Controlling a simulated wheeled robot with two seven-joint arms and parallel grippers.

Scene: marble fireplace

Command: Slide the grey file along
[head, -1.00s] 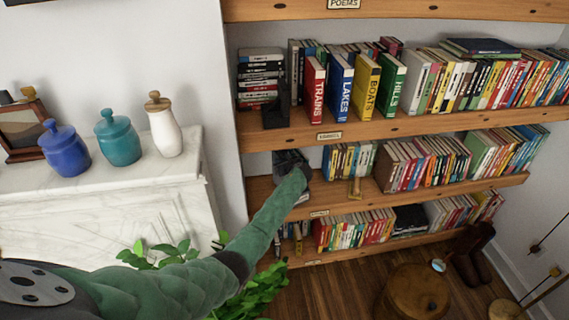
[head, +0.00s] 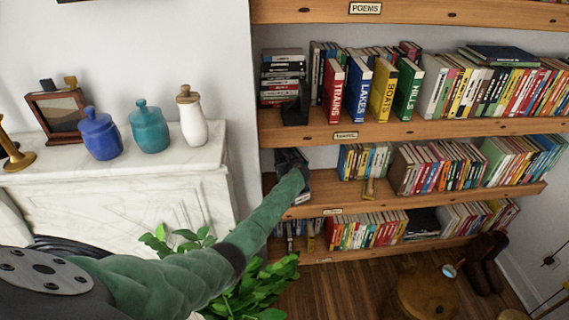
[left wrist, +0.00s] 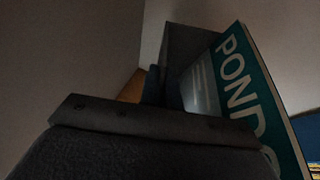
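A grey block with a pale label, which looks like the grey file (head: 297,209), stands at the left end of the middle shelf (head: 362,192), mostly hidden by my left arm. My left gripper (head: 291,160) is a dark shape at its top. In the left wrist view a grey panel (left wrist: 190,45), probably the file's, rises beyond the dark gripper body. A teal book marked POND (left wrist: 250,90) leans beside it. The fingertips are in shadow, so I cannot tell whether they are open, shut or only touching. My right gripper is out of view.
A row of books (head: 365,162) stands right of the file, with a gap between. The upper shelf (head: 390,128) hangs above, with a black bookend (head: 296,108). The marble mantel (head: 110,170) with jars is at left; a leafy plant (head: 255,288) stands below my arm.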

